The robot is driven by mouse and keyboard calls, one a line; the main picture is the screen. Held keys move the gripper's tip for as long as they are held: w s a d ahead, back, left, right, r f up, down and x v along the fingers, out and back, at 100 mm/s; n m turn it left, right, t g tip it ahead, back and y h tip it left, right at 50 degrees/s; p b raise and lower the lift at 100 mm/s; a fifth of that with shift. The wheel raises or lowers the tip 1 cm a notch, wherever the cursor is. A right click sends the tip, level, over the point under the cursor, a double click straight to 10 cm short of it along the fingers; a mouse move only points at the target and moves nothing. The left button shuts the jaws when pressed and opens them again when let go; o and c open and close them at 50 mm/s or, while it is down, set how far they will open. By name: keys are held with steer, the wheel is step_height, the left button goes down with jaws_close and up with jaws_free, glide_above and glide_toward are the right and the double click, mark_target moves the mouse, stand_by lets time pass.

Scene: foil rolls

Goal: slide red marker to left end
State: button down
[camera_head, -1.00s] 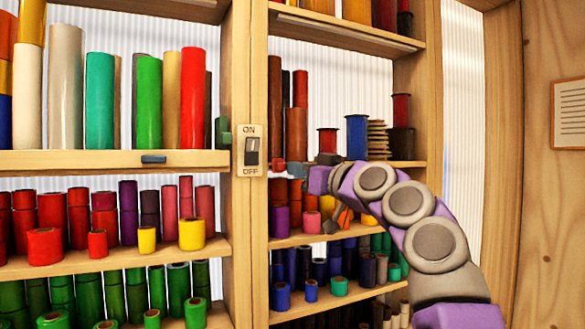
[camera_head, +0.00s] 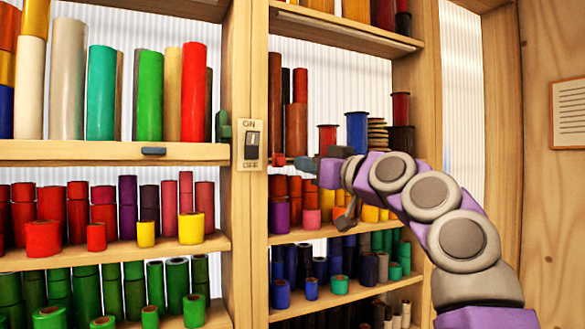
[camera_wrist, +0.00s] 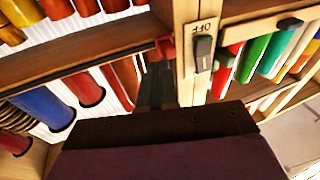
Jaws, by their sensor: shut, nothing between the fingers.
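The red marker (camera_head: 278,159) is a small red block on the front edge of the right bay's upper shelf, at its left end beside the wooden post. In the wrist view the red marker (camera_wrist: 166,47) shows just beyond my fingertips. My gripper (camera_head: 299,163) is shut and empty, just right of the marker and level with the shelf edge. In the wrist view my gripper's dark fingers (camera_wrist: 157,78) point toward the marker. I cannot tell whether they touch it.
An ON/OFF switch (camera_head: 252,145) is on the post. A dark slider (camera_head: 153,151) sits on the left shelf's edge, and a green piece (camera_head: 223,127) is beside the post. Rolls and spools, including a blue spool (camera_head: 357,132), crowd the shelves. The space before the shelves is open.

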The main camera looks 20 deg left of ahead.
steer(key=shift+s+d, duration=0.3)
steer(key=shift+b+v, duration=1.75)
steer(key=shift+v, duration=0.8)
